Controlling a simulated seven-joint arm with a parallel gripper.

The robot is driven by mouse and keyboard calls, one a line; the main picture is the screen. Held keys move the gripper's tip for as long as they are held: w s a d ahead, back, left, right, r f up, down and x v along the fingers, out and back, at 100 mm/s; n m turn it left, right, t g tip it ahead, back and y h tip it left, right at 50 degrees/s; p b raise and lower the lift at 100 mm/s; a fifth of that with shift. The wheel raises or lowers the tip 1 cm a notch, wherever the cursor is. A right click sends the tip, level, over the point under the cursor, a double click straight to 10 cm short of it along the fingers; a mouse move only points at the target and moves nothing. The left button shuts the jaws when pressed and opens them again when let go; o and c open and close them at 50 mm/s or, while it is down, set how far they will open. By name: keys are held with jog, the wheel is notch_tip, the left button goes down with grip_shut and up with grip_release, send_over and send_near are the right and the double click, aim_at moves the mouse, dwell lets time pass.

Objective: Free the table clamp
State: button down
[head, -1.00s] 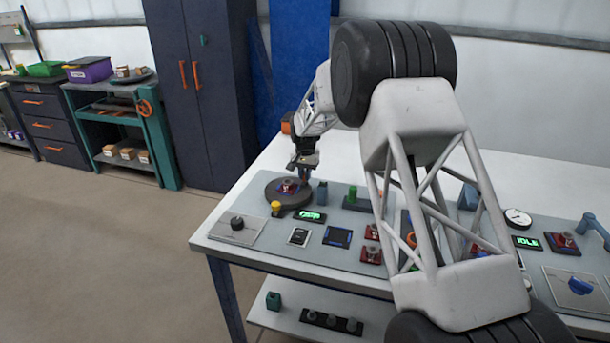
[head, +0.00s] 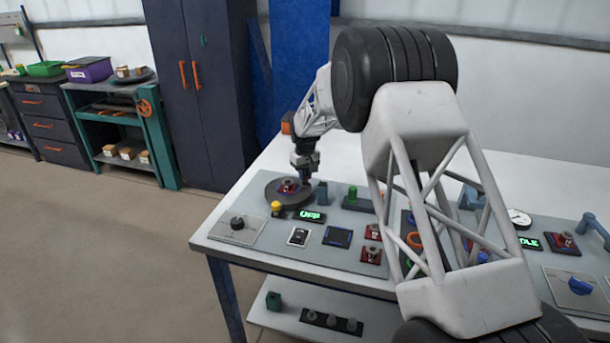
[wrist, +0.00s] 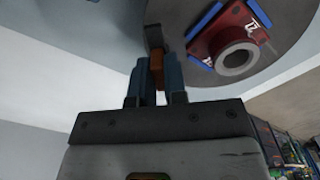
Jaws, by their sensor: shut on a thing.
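The round grey table (head: 271,194) is a dark disc at the left end of the bench top; its underlit face fills the top of the wrist view (wrist: 292,40). A red fixture (head: 288,186) with blue edge strips and a grey ring sits on it, and it also shows in the wrist view (wrist: 222,30). My gripper (head: 306,181) points down at the disc's right-rear edge. In the wrist view its two blue fingers (wrist: 158,72) are shut on an orange-brown clamp handle (wrist: 158,70). A grey-brown piece (wrist: 153,37) joins its far end beside the disc rim.
A yellow button (head: 276,206) and a green-lit display (head: 312,216) stand just in front of the disc. A blue-grey post (head: 322,193) is close to the right. A knob panel (head: 236,229) lies at the front left. The white rear of the bench is clear.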

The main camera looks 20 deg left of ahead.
dwell(0.3)
jog(key=c, duration=1.2)
grip_release()
jog(key=shift+o, duration=0.2)
jog(key=shift+r, duration=0.15)
jog(key=shift+r, duration=3.8)
jog(key=shift+d+r, duration=0.1)
